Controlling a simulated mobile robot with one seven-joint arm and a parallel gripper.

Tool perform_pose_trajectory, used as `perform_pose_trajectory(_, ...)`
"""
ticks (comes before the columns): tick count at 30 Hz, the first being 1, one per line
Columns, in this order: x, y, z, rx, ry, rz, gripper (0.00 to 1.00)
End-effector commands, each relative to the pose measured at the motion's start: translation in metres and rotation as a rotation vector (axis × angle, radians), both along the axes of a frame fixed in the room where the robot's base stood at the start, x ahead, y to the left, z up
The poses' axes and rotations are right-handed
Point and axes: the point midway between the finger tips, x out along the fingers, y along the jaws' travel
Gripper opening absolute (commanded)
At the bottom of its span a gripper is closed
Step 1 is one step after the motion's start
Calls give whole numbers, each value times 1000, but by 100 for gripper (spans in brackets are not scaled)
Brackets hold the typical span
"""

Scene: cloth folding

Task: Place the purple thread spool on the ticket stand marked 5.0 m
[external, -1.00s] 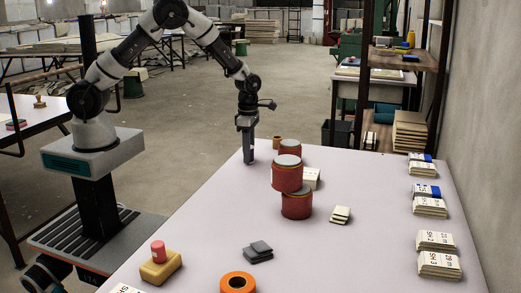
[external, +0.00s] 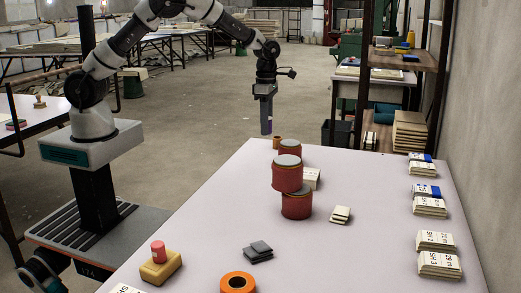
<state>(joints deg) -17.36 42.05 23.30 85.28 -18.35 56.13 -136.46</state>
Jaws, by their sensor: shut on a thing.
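My gripper (external: 266,130) hangs above the far left edge of the table, pointing down. It is shut on a small purple piece, which I take to be the purple thread spool (external: 266,119); the fingers hide much of it. Pale ticket stands line the right side of the table: two near ones (external: 439,264) with printed labels, and two farther ones (external: 430,206) with blue pieces at them. I cannot read which one is marked 5.0 m. My gripper is well to the left of these stands.
Stacked red tins (external: 288,178) stand mid-table, with another red tin and a small brown roll (external: 277,142) behind. An orange roll (external: 238,283), dark pads (external: 257,252), a yellow block (external: 160,268) and pale cards (external: 340,215) lie nearer. Table between tins and stands is mostly clear.

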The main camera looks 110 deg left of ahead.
Motion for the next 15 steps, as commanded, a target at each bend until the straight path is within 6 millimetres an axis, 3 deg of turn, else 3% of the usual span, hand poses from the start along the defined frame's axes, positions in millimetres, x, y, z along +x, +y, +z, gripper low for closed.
perform_pose_trajectory(1,25,-5,5,4,-1,-24,9)
perform_pose_trajectory(6,98,-34,16,1,1,-92,9)
perform_pose_trajectory(10,138,-62,21,-4,2,-138,9)
perform_pose_trajectory(15,166,-89,25,-8,4,-179,9)
